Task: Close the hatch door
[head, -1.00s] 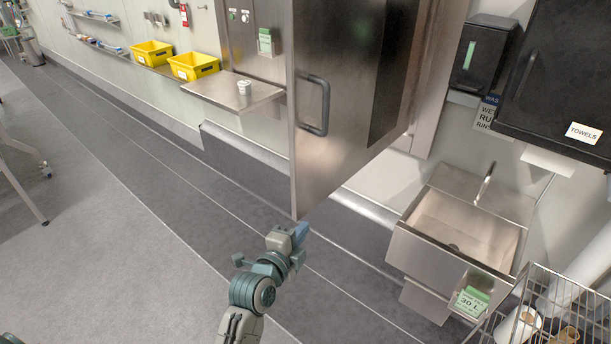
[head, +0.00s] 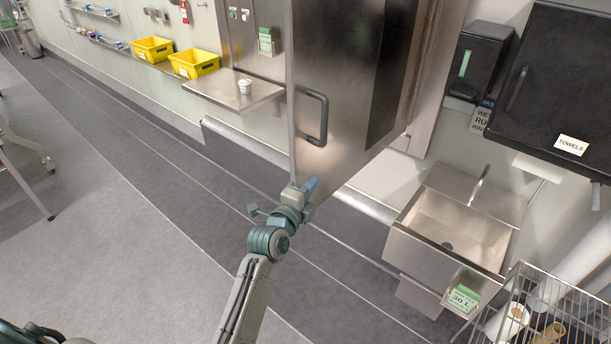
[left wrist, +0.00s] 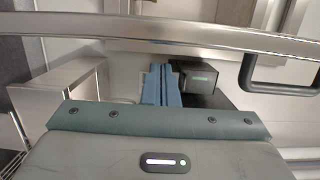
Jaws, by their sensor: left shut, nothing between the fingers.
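The steel hatch door (head: 340,90) stands swung open out from the wall, with its black handle (head: 312,117) near its free edge. My left gripper (head: 311,186) is at the door's lower free corner, below the handle; I cannot tell whether it touches the door. In the left wrist view the blue fingers (left wrist: 161,86) are together with nothing between them. The door's long metal edge (left wrist: 150,32) crosses the top of that view, and the handle (left wrist: 282,88) shows at the right. My right gripper is not in view.
A steel sink (head: 455,225) and a wire basket (head: 540,310) stand at the right, under a black towel cabinet (head: 555,85). A steel shelf (head: 232,92) with a white cup (head: 244,86) is left of the door. The grey floor at left is mostly clear.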

